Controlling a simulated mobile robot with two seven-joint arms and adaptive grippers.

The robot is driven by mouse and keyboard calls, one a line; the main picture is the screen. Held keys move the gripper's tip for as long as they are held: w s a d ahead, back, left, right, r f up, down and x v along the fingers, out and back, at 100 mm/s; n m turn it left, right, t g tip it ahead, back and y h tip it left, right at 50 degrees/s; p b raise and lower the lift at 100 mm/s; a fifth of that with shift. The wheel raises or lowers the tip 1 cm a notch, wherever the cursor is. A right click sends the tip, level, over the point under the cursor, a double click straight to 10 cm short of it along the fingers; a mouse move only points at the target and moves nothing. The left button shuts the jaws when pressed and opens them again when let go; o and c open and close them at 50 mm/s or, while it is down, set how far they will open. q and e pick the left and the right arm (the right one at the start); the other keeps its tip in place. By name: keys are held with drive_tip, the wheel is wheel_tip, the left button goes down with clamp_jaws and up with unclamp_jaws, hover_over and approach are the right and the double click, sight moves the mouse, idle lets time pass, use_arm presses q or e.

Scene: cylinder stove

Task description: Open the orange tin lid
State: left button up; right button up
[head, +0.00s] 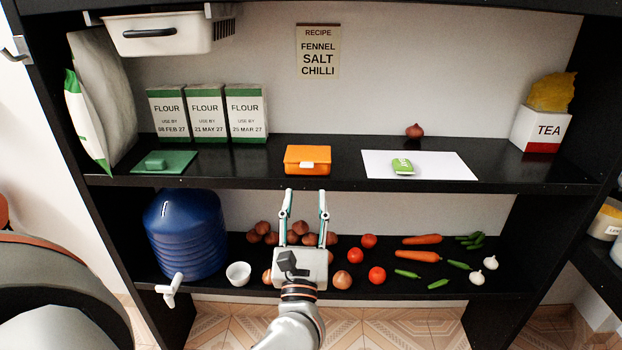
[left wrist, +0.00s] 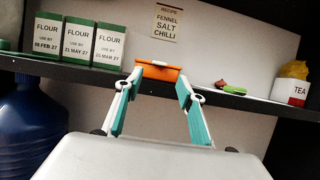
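The orange tin (head: 307,161) stands on the upper black shelf, near the middle, with its lid shut and a pale latch on its front. It also shows in the left wrist view (left wrist: 160,73), just beyond the fingertips. My left gripper (head: 304,200) is open and empty, pointing at the tin from below and in front, with a gap between its two fingers. In the head view its fingertips appear just under the shelf's front edge. I cannot tell how far they are from the tin. My right gripper is not in view.
The shelf edge (head: 420,184) runs below the tin. Left are a green board (head: 180,163) and flour boxes (head: 206,112); right, a white sheet (head: 440,168) with a green item (head: 402,166). Below are a blue barrel (head: 186,235) and vegetables. Shelf beside the tin is clear.

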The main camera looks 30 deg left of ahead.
sight(306, 168)
use_arm(q)
drive_tip(key=p+x, duration=0.1)
drive_tip(key=x, duration=0.5)
drive_tip(key=shift+w+a+r, duration=0.2)
drive_tip(key=shift+w+a, duration=0.1)
drive_tip(key=shift+w+a+r, duration=0.1)
drive_tip(key=shift+w+a, duration=0.15)
drive_tip(key=shift+w, duration=0.15)
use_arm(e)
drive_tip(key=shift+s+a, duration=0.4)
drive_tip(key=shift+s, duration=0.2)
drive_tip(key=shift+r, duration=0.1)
